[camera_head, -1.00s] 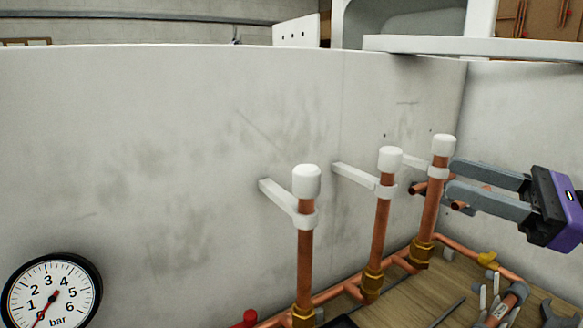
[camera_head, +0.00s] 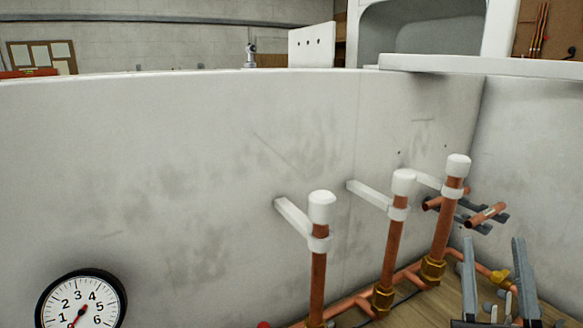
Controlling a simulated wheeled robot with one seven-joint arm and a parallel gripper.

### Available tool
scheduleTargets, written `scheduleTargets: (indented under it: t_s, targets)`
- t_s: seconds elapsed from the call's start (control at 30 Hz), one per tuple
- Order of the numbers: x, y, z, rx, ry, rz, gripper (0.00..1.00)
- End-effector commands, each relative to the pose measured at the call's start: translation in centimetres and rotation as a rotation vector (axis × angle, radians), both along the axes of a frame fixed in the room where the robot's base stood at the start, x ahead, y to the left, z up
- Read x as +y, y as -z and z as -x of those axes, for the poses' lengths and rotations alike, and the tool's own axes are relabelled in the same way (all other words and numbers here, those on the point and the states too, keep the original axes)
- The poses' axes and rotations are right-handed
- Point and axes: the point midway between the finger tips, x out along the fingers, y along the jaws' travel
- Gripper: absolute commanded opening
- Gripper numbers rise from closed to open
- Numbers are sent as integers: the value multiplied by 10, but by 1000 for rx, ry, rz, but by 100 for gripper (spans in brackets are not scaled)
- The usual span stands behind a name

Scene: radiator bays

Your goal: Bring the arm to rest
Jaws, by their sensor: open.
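My gripper (camera_head: 494,240) is at the lower right. Its two long grey fingers point up and stand well apart, with nothing held between them. The gripper body is mostly out of the frame at the bottom edge. The fingers are to the right of the three upright copper pipes and show in front of the bench and the lower wall.
Three white-capped copper pipes stand in a row: near (camera_head: 318,275), middle (camera_head: 393,245), far (camera_head: 446,220). Copper stubs (camera_head: 486,215) in grey holders are above the fingers. A pressure gauge (camera_head: 82,303) is at lower left. A yellow fitting (camera_head: 501,277) sits between the fingers.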

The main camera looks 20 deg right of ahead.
Motion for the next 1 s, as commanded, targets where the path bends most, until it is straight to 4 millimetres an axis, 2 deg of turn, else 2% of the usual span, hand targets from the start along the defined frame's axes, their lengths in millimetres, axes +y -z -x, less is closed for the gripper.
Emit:
scheduleTargets:
  t_s: [0.03,0.2,0.37,0.5,0.6,0.8,0.9,1.0]
  targets:
    - [11,19,0,33,-56,-90,44]
    - [45,83,11,148,-206,-346,44]
    - [79,133,31,276,-312,-520,44]
    - [109,170,58,412,-385,-625,44]
    - [130,192,84,532,-436,-673,44]
    - [164,223,144,786,-536,-681,44]
    - [174,232,165,882,-581,-665,44]
    - [183,236,175,927,-617,-655,44]
